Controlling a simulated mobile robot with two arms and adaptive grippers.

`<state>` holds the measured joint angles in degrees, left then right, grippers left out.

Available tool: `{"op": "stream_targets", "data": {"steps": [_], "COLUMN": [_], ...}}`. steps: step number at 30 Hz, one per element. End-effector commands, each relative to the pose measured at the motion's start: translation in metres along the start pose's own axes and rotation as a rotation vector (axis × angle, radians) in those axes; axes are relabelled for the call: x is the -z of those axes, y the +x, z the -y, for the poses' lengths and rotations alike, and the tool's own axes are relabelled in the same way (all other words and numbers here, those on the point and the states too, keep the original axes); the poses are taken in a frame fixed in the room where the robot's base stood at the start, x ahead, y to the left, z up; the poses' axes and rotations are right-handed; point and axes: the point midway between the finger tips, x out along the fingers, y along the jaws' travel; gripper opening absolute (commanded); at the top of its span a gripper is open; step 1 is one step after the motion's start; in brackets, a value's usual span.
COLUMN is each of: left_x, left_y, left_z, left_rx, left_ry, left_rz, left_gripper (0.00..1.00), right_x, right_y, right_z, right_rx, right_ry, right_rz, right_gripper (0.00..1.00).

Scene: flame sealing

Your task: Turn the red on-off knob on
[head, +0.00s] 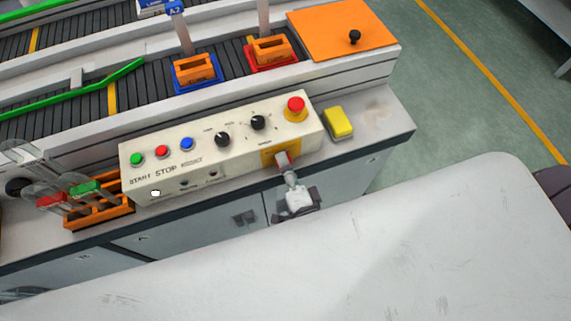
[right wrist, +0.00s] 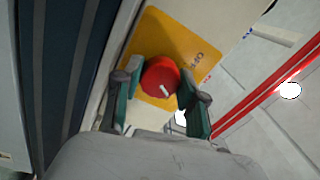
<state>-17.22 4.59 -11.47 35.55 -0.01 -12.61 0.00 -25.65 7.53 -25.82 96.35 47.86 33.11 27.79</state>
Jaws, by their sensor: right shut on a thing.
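The red on-off knob (right wrist: 160,75) is round, with a white mark at its lower right edge, and sits on a yellow plate (right wrist: 147,38) in the right wrist view. In the head view the yellow plate (head: 268,158) is on the front of the cream control box (head: 205,175). There the knob is mostly hidden by my right gripper (head: 284,165). In the right wrist view the fingers (right wrist: 159,88) stand on either side of the knob, shut on it. My left gripper is not in view.
The box top carries green, red and blue buttons, two black dials and a red emergency button (head: 296,105). A yellow block (head: 338,123) lies right of the box. An orange rack (head: 98,213) stands to its left. A conveyor (head: 130,92) runs behind.

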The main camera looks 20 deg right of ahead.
Motion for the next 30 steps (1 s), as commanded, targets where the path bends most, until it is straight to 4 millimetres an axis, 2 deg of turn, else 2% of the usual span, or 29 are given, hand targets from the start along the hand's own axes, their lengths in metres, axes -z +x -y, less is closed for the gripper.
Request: {"op": "stream_targets", "data": {"steps": [12,30], "left_x": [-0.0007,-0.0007], "left_y": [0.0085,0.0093], "left_z": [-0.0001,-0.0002], "left_rx": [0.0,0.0], "left_ry": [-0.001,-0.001], "left_rz": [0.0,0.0], "left_gripper": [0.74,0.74], "right_x": [-0.0002,-0.0002], "right_y": [-0.0005,-0.0005], "right_z": [-0.0008,-0.0006], "right_rx": [-0.001,-0.002], "right_ry": [0.214,0.255], "right_rz": [-0.006,-0.007], "right_gripper": [0.06,0.06]}}
